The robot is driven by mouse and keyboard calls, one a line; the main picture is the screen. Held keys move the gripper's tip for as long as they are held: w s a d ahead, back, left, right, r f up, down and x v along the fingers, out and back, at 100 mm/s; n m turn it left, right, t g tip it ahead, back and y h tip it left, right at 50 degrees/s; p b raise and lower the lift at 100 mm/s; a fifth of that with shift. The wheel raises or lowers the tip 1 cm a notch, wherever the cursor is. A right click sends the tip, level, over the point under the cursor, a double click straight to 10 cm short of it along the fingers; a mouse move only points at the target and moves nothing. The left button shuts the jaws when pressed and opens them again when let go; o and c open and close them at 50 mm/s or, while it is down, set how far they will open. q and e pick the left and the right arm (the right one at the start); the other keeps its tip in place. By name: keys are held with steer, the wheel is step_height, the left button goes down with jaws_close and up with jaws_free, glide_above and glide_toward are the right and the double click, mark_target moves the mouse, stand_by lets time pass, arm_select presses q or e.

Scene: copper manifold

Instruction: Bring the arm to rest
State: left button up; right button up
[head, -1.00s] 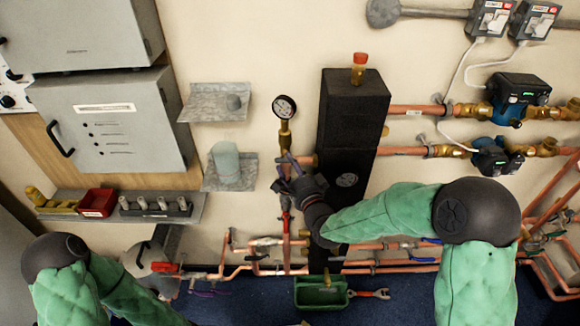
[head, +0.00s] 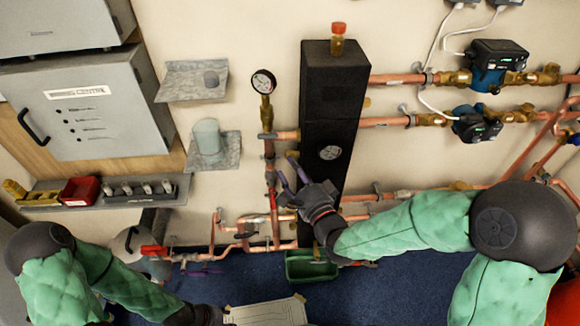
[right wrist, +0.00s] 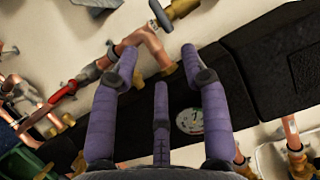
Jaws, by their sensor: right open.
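My right gripper (head: 291,174) is in front of the black column (head: 335,90), just right of the vertical copper pipe below the pressure gauge (head: 263,82). In the right wrist view its purple fingers (right wrist: 154,75) are spread, with nothing between them. The column and a round dial (right wrist: 190,121) show behind them. It appears clear of the pipes, though its distance from the column is hard to judge. My left arm (head: 75,280) hangs at the lower left. Its dark end (head: 200,316) is cut by the bottom edge, and its fingers do not show.
Copper pipes with valves (head: 250,232) run low along the wall. Pumps (head: 492,65) sit at the upper right. A green bin (head: 311,266) stands on the blue floor below my right gripper. A shelf with a red tray (head: 80,190) and a grey cabinet (head: 85,110) are left.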

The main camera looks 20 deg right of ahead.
stand_by(0.4)
steer(key=s+a+f+n+g, duration=0.15)
steer(key=f+n+g, duration=0.3)
steer(key=f, duration=0.75)
steer(key=s+a+f+n+g, duration=0.1)
steer(key=a+f+n+g, duration=0.3)
steer(key=f, duration=0.7)
steer(key=s+a+f+n+g+y, duration=0.1)
steer(key=s+a+f+n+g, duration=0.1)
steer(key=s+f, duration=0.5)
steer(key=s+a+f+n+g+y+p, duration=0.1)
steer(key=s+a+f+n+g, duration=0.1)
steer(key=s+f+n+g, duration=0.2)
steer(key=s+f+g, duration=0.3)
steer(key=s+f, duration=0.1)
steer(key=shift+s+a+f, duration=0.15)
steer(key=shift+s+f, duration=0.1)
